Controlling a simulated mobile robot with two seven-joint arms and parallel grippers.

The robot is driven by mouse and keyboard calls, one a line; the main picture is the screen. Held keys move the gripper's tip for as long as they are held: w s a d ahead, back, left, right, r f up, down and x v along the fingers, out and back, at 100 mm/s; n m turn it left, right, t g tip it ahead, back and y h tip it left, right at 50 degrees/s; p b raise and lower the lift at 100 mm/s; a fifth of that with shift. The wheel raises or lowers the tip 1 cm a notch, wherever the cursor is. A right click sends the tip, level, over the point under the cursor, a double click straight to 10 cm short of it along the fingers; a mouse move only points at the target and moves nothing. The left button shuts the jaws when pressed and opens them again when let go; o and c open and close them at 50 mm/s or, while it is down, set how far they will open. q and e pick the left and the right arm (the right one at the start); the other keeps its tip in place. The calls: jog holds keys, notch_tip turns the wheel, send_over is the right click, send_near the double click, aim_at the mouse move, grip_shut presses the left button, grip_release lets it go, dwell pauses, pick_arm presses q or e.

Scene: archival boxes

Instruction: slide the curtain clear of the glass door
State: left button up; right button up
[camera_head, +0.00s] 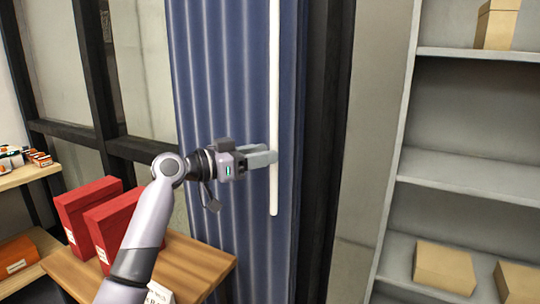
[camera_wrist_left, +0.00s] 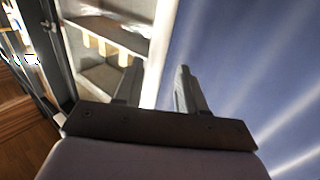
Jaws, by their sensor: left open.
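The blue pleated curtain (camera_head: 225,90) hangs in the middle of the head view and fills the right side of the left wrist view (camera_wrist_left: 250,70). A long white wand (camera_head: 274,80) hangs upright along its right part. My left gripper (camera_head: 272,157) is open, with its fingertips at the wand's lower half. In the left wrist view a pale upright strip, probably the wand (camera_wrist_left: 157,55), shows between the two open fingers (camera_wrist_left: 158,88); contact cannot be told. Dark-framed glass panels (camera_head: 140,60) show left of the curtain. My right gripper is not in view.
A wooden table (camera_head: 205,262) with red boxes (camera_head: 105,225) stands below my left arm. Grey shelves (camera_head: 470,175) with cardboard boxes (camera_head: 444,267) stand at the right. A dark upright frame (camera_head: 325,150) borders the curtain's right side.

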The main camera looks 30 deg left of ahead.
pick_arm(q)
jog(key=shift+b+v, duration=0.3)
jog(key=shift+v, duration=1.9)
jog(key=shift+w, duration=0.1)
